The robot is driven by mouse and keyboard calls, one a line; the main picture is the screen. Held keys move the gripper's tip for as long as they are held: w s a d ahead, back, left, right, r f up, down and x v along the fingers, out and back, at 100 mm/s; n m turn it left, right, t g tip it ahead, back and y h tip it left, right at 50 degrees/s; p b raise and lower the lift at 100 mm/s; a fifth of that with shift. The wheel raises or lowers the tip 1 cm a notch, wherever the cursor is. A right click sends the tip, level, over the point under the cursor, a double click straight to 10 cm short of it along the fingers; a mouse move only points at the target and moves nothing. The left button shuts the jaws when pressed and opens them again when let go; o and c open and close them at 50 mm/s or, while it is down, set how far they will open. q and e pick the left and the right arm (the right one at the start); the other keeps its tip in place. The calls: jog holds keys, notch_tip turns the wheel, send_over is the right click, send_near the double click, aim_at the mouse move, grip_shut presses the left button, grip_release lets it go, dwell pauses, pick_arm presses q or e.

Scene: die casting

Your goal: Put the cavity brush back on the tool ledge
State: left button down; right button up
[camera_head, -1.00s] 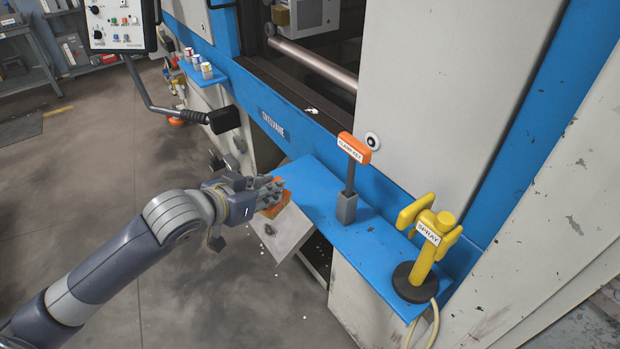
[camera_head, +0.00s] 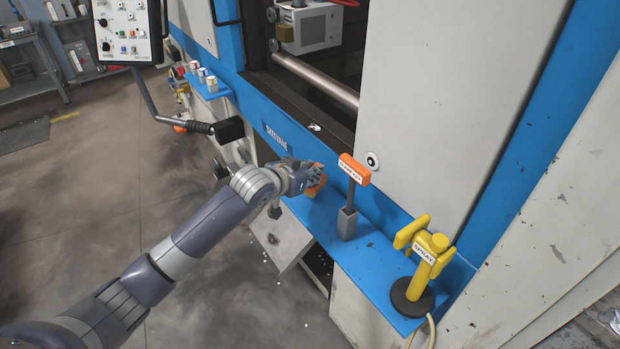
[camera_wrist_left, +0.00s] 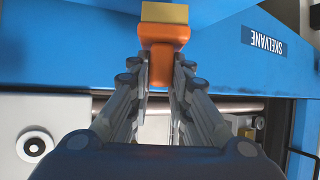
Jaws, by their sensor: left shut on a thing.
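The cavity brush (camera_wrist_left: 164,32) shows in the left wrist view as an orange handle with a tan bristle block at its end. My left gripper (camera_wrist_left: 160,75) is shut on the orange handle. In the head view the left gripper (camera_head: 308,176) holds the orange brush (camera_head: 318,180) over or at the far left end of the blue tool ledge (camera_head: 375,265). My fingers hide part of the brush, and I cannot tell whether it touches the ledge. My right gripper is in neither view.
An orange-topped, labelled lever (camera_head: 353,170) in a grey holder stands mid-ledge. A yellow spray tool (camera_head: 430,262) on a dark round base stands at the near right end. A control panel (camera_head: 127,30) hangs at upper left. Small cans (camera_head: 203,75) stand on another blue shelf.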

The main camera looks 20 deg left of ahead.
pick_arm(q)
jog(key=shift+s+f, duration=0.1)
jog(key=shift+f, duration=1.25)
jog(key=c, duration=1.5)
grip_release()
jog(key=shift+s, duration=0.1)
jog(key=shift+s+a+r, duration=0.1)
jog(key=shift+s+r, duration=0.1)
jog(key=shift+s, duration=0.1)
jog(key=b+v, duration=0.1)
jog(key=v, duration=1)
jog(key=shift+r, duration=0.1)
